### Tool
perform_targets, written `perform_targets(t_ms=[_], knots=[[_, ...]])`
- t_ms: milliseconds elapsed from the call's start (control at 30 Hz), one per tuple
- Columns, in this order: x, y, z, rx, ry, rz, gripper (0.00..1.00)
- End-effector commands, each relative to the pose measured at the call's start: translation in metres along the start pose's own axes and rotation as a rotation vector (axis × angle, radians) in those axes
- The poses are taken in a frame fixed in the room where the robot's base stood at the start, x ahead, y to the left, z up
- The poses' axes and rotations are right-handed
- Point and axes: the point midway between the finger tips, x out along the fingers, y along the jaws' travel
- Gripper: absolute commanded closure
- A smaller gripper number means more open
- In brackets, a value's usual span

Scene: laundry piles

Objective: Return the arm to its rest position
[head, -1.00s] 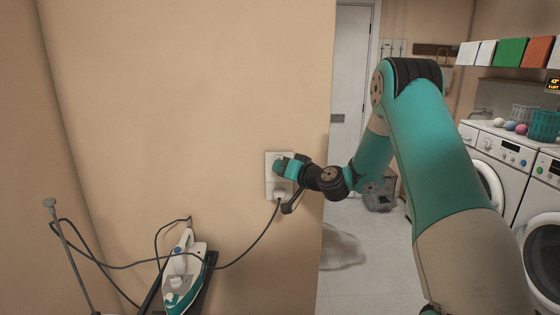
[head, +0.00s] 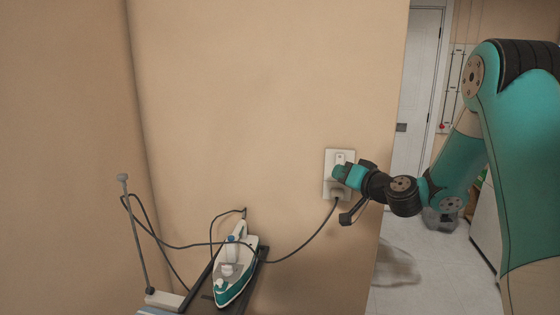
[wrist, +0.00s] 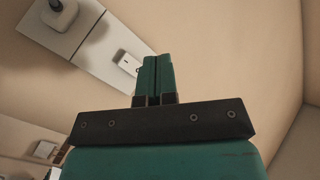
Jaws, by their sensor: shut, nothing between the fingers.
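My gripper (head: 339,172) is at the end of my teal and black arm, in front of the wall plate (head: 330,160) in the head view. In the wrist view its two teal fingers (wrist: 157,72) are together with nothing between them. The white plate has a small switch (wrist: 128,63) near the fingertips, and a plug (head: 336,194) sits in its lower part. The plug also shows at the top left of the wrist view (wrist: 64,6). I cannot tell whether the fingertips touch the plate.
A white and teal iron (head: 232,277) stands on a dark narrow board at the lower middle. Its black cord (head: 298,250) runs to the plug and loops near a grey pole (head: 137,230).

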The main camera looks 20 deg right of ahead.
Motion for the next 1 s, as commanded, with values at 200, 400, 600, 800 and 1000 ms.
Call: perform_targets(t_ms=[200, 400, 600, 800, 1000], knots=[[0.002, -0.021, 0.008, -0.015, -0.051, -0.038, 1.00], [-0.014, -0.133, 0.063, -0.108, -0.382, -0.221, 1.00], [-0.107, -0.238, 0.140, -0.279, -0.880, -0.342, 1.00], [-0.227, -0.265, 0.178, -0.456, -1.282, -0.287, 1.00], [-0.283, -0.257, 0.182, -0.534, -1.444, -0.205, 1.00]])
